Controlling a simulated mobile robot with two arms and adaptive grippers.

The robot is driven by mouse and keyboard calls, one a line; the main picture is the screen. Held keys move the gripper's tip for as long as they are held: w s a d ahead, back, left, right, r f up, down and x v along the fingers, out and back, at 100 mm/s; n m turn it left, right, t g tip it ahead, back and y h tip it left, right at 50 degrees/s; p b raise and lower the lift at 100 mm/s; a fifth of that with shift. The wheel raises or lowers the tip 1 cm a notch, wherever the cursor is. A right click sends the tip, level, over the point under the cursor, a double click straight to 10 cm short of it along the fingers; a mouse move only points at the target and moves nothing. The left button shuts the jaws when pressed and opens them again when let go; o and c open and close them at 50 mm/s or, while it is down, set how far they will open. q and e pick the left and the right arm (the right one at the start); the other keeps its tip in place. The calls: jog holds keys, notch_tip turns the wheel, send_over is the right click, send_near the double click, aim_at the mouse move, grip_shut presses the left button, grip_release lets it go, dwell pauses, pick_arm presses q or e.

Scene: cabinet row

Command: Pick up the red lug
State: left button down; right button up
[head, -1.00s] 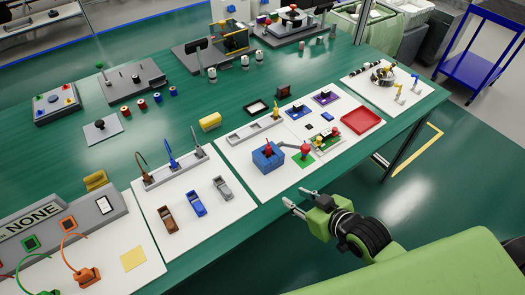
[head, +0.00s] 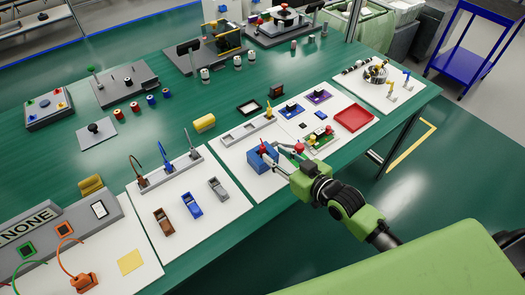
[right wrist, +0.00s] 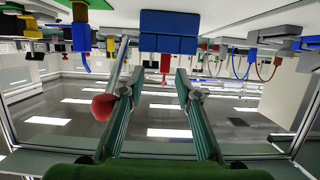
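A small red lug (head: 263,146) stands up from the top of a blue block (head: 259,161) on the white board. In the right wrist view, which looks upside down, the red lug (right wrist: 165,64) hangs below the blue block (right wrist: 168,32). My right gripper (head: 281,163) is just right of the block, with its fingers pointing at it. In the right wrist view the gripper (right wrist: 156,72) is open, and the lug shows between the finger lines, beyond the tips and apparently untouched. My left gripper is out of view.
A red knob (head: 299,148) stands close beside my right gripper; in the wrist view the red knob (right wrist: 103,107) is beside the left finger. A green circuit board (head: 319,138) and a red tray (head: 353,118) lie to the right. A grey slotted rack (head: 247,131) stands behind.

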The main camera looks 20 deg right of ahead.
aim_at(264, 149)
jog(key=x, duration=0.3)
jog(key=p+x, duration=0.1)
jog(key=x, duration=0.1)
jog(key=shift+w+a+r, duration=0.1)
jog(key=shift+a+r, duration=0.15)
jog(key=shift+a, duration=0.2)
jog(key=shift+w+a+f, duration=0.2)
jog(key=shift+w, duration=0.25)
grip_shut()
